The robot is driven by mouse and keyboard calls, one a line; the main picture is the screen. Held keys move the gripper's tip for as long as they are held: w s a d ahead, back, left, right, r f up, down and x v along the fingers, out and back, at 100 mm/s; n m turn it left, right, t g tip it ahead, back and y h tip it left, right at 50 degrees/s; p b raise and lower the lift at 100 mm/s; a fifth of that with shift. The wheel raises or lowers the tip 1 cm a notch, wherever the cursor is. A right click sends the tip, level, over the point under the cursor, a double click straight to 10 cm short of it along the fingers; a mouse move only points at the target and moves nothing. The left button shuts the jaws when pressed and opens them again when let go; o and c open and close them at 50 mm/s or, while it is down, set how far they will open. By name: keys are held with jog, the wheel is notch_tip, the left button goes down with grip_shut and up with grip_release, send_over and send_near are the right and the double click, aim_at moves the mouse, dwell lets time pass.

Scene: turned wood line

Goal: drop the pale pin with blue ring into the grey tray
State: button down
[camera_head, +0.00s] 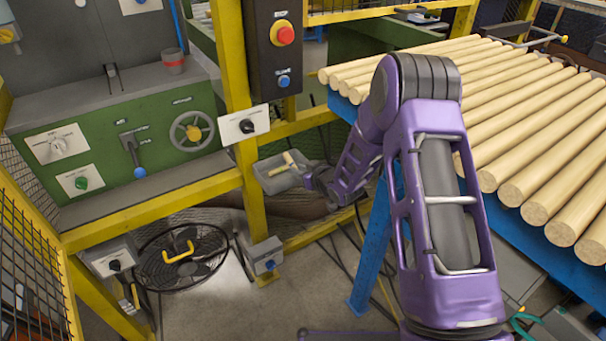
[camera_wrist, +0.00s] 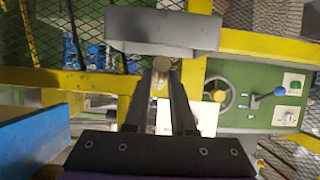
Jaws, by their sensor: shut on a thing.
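The pale pin (camera_head: 289,159) is a small light-wood piece at the tip of my gripper (camera_head: 305,173) in the head view. In the wrist view, its round pale end (camera_wrist: 160,64) shows between the fingertips of my gripper (camera_wrist: 160,78), which is shut on it. I cannot make out the blue ring. The grey tray (camera_head: 272,184) is by the yellow post in the head view, and the pin overlaps it there. In the wrist view the tray (camera_wrist: 160,46) is just beyond the fingertips. I cannot tell whether pin and tray touch.
A yellow post (camera_head: 247,150) stands left of the tray. The green machine (camera_head: 105,145) with a handwheel (camera_head: 192,131) is further left. Pale wood rods (camera_head: 530,120) lie on a blue-framed table (camera_head: 360,265) at the right. A black fan (camera_head: 183,256) is low on the left.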

aim_at(295, 166)
jog(key=shift+r+x, duration=0.15)
jog(key=shift+x, duration=0.75)
jog(key=shift+r+x, duration=0.15)
jog(key=shift+x, duration=0.75)
jog(key=shift+w+a, duration=0.1)
jog(key=shift+w, duration=0.05)
grip_release()
jog(key=v, duration=1.7)
jog(key=shift+s+p, duration=0.2)
jog(key=shift+p, duration=0.2)
jog(key=shift+r, duration=0.15)
jog(key=p+v, duration=0.2)
jog(key=v, duration=0.7)
